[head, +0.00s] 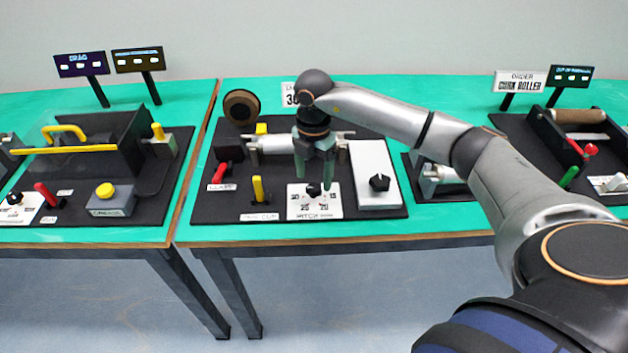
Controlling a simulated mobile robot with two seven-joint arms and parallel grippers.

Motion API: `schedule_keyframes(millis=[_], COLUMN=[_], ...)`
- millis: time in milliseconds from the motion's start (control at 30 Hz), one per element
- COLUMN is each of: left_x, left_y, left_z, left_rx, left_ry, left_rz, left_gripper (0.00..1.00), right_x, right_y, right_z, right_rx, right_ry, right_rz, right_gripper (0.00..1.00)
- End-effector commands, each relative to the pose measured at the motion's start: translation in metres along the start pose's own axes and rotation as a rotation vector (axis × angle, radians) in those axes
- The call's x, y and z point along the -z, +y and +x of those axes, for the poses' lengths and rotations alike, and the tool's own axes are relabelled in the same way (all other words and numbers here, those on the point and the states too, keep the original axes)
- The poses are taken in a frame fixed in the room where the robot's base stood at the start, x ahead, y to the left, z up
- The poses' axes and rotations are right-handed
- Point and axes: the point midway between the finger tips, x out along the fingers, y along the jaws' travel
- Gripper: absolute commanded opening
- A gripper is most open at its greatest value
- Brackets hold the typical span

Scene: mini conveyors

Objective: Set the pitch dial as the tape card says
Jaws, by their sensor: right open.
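The pitch dial is a small black knob (313,189) on a white plate (301,213) marked with numbers, labelled PITCH, at the front of the middle black board. My right gripper (318,183) points down over the plate, open, with its green fingers on either side of the knob; I cannot tell whether they touch it. The tape card (290,97) stands behind the board, mostly hidden by my right arm; only "30" or the start of it shows. My left gripper is out of view.
On the same board are a yellow lever (258,189), a red lever (229,172), a metal roller (270,145), a tape roll (241,107) and a white box with a black knob (379,182). Other stations stand left and right. A gap separates the tables.

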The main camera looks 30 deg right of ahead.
Motion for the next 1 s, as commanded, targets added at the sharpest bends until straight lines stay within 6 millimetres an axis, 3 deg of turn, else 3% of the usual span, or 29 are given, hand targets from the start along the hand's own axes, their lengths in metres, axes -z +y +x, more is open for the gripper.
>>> schedule_keyframes(millis=[200, 433, 600, 1000], left_x=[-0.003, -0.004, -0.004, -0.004], left_y=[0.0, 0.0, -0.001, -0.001], left_z=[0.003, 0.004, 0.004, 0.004], left_rx=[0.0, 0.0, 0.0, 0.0], left_ry=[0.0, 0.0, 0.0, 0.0], left_rz=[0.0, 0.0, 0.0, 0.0], left_gripper=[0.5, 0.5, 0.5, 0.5], right_x=[-0.001, -0.001, -0.001, 0.0], right_y=[0.001, 0.001, 0.0, 0.0], right_z=[-0.05, -0.087, -0.097, -0.097], right_rx=[-0.006, -0.003, -0.001, -0.001], right_ry=[-0.003, -0.001, -0.001, -0.001], right_rz=[0.0, 0.002, 0.002, 0.002], right_gripper=[0.75, 0.75, 0.75, 0.75])
